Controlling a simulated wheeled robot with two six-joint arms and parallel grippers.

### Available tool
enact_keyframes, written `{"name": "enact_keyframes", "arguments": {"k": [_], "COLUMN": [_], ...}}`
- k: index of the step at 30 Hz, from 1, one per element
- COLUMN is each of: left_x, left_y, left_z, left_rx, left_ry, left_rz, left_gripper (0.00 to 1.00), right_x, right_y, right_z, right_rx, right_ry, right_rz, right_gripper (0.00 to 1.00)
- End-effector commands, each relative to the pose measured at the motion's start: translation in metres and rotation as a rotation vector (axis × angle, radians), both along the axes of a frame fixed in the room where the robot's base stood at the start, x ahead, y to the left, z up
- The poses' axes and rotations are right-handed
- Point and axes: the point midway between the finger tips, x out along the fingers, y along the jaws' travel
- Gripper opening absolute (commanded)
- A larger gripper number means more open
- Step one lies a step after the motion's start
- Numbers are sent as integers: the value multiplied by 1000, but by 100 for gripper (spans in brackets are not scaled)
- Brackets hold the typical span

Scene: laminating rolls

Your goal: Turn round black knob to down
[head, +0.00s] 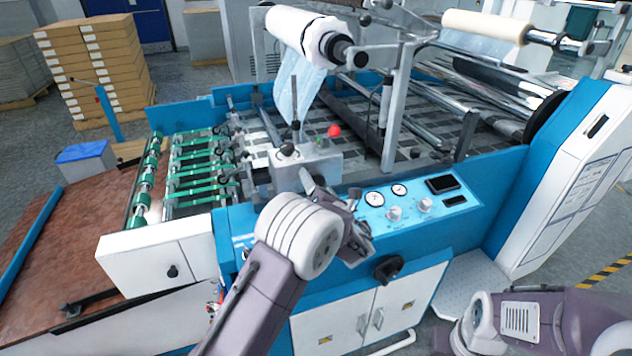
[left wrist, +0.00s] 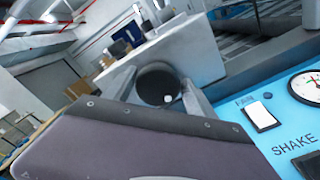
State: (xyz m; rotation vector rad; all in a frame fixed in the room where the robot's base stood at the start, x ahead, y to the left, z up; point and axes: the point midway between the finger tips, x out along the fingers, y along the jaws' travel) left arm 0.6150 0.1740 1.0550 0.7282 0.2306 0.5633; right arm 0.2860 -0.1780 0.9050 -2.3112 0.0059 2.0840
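My left gripper (head: 306,182) is close in front of that box, below the knob in the head view. In the left wrist view, a round black knob (left wrist: 158,84) with a small white spot shows between the two grey fingers of my left gripper (left wrist: 158,95). The fingers stand apart, one on each side; I cannot tell whether they touch it. My right arm shows at the lower right of the head view, but its gripper is not visible.
The blue control panel (head: 420,203) with gauges and switches lies right of my left gripper. A black handwheel (head: 388,268) sticks out of the front. A red button (head: 334,131) stands on the grey box. The white drawer (head: 150,255) is at left.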

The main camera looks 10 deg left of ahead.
Motion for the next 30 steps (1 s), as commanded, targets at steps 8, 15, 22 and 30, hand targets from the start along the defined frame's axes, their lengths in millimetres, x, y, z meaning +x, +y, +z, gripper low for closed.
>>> {"name": "enact_keyframes", "arguments": {"k": [8, 15, 22, 30], "left_x": [-4, -45, -73, -75], "left_y": [-4, -33, -50, -51], "left_z": [2, 1, 2, 2], "left_rx": [0, 0, 1, 0], "left_ry": [-6, -4, -4, -4], "left_rz": [-2, -6, -2, -1], "left_gripper": [64, 64, 64, 64], "right_x": [0, 0, 0, 0], "right_y": [0, 0, 0, 0], "right_z": [-1, -7, -8, -8], "right_rx": [0, 0, 0, 0], "right_ry": [0, 0, 0, 0], "right_rz": [0, 0, 0, 0], "right_gripper": [33, 33, 33, 33]}}
